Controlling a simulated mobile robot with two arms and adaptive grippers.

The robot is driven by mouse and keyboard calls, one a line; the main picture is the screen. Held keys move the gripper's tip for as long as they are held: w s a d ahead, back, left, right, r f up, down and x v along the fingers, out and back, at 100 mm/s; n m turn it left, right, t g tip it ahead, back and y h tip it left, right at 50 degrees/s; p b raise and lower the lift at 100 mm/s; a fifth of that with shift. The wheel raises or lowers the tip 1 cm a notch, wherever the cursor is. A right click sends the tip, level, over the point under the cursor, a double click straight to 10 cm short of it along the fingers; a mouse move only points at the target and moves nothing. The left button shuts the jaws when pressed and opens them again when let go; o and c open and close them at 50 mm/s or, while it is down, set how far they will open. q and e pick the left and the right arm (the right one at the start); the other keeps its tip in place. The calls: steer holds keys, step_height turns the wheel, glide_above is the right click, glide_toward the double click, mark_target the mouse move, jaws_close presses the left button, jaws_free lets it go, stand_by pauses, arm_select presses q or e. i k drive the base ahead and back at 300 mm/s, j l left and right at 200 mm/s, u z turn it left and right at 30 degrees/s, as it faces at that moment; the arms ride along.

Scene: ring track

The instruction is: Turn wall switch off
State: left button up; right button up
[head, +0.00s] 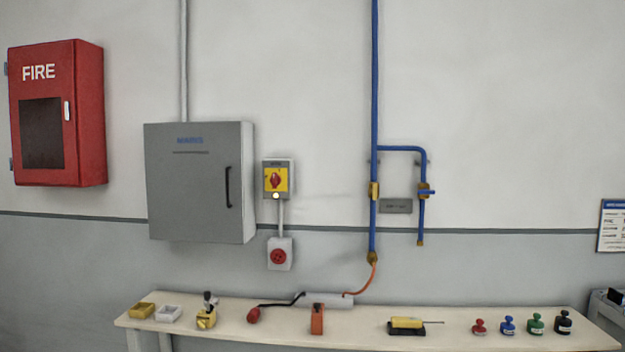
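A wall switch (276,180) is mounted on the wall just right of a grey cabinet. It has a grey box, a yellow face plate and a red rotary knob; a small bright spot shows at its lower edge. The knob's exact setting is too small to read. Below it, joined by a thin conduit, is a grey box with a round red socket or button (279,255). Neither of my grippers shows in the head view.
A long cream table (455,323) stands along the wall below, holding several small tools and stamps. The grey cabinet (190,190), a red FIRE box (65,115) and blue pipes (375,90) are on the wall. The wall right of the switch is clear up to the pipes.

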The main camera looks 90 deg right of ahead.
mark_target(275, 180)
steer(key=l+z, duration=0.1)
steer(key=z, duration=2.45)
